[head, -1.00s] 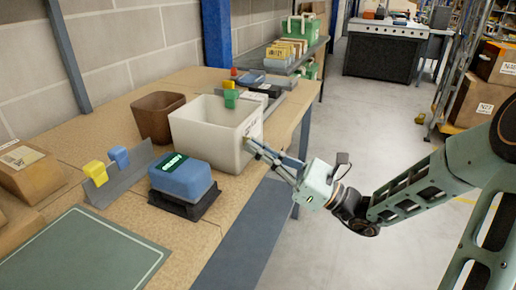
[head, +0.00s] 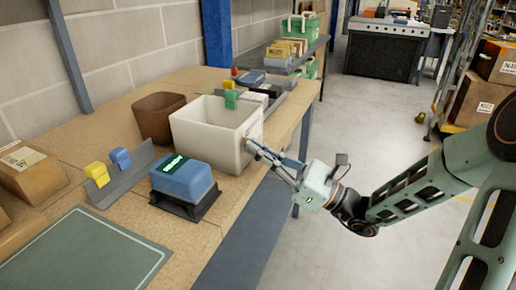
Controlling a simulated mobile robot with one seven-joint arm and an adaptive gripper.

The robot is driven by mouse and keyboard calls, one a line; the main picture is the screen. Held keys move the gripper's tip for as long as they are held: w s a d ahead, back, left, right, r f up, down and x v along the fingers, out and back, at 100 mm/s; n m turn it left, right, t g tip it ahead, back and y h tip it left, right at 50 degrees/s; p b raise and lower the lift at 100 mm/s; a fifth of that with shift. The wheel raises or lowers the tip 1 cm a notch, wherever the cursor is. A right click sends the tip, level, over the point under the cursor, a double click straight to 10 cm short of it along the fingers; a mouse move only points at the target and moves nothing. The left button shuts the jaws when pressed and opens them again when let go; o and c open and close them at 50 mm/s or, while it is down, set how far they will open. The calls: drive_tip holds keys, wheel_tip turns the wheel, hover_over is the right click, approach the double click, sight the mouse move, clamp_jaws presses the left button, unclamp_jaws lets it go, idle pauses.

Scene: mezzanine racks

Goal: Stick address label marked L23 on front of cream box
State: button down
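The cream box (head: 196,128) is an open-topped bin standing upright on the wooden bench. A pale label with dark marks shows on its right-hand face (head: 254,131); its writing is too small to read. My gripper (head: 249,147) is at that face, just below the label, with its fingertips at or very close to the wall. I cannot tell whether they touch it. The fingers are seen nearly edge-on, so their gap is unclear, and I see no loose label between them.
A blue block with a green label (head: 182,176) sits on a black stand in front of the box. A brown bin (head: 157,118) stands to its left. A grey rack (head: 127,180) holds yellow and blue pieces. The aisle floor (head: 385,140) to the right is clear.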

drive_tip(key=c, duration=2.7)
unclamp_jaws()
drive_tip(key=o, duration=0.6)
drive_tip(key=shift+a, duration=0.1)
drive_tip(key=o, duration=0.3)
drive_tip(key=shift+o, duration=0.2)
drive_tip(key=s+d+p, duration=0.2)
drive_tip(key=d+p, duration=0.1)
drive_tip(key=d, duration=0.3)
drive_tip(key=shift+s+d, duration=0.15)
drive_tip(key=shift+d, duration=0.2)
